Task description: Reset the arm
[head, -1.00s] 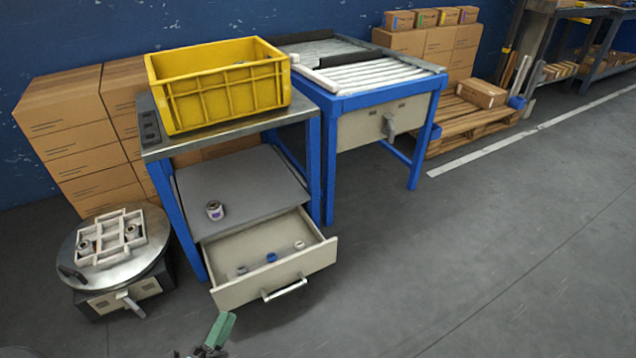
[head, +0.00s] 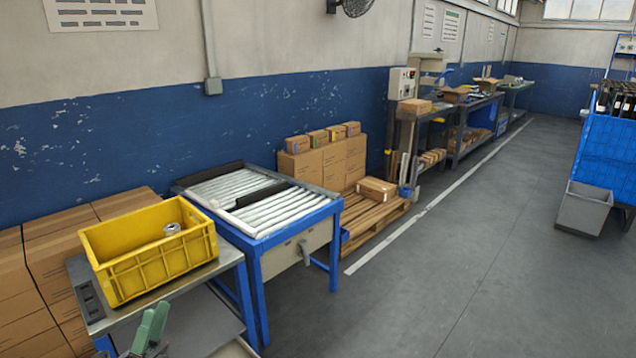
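My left gripper (head: 152,325) shows at the bottom left of the head view, in front of the metal-topped table. Its two green fingers point up and stand apart, with nothing seen between them. The rest of the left arm is mostly below the frame. My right gripper is out of view.
A yellow crate (head: 150,272) with a small can (head: 172,230) in it stands on the metal-topped table (head: 88,313). A blue-framed roller table (head: 262,238) stands beside it. Boxes and a pallet (head: 368,226) line the wall.

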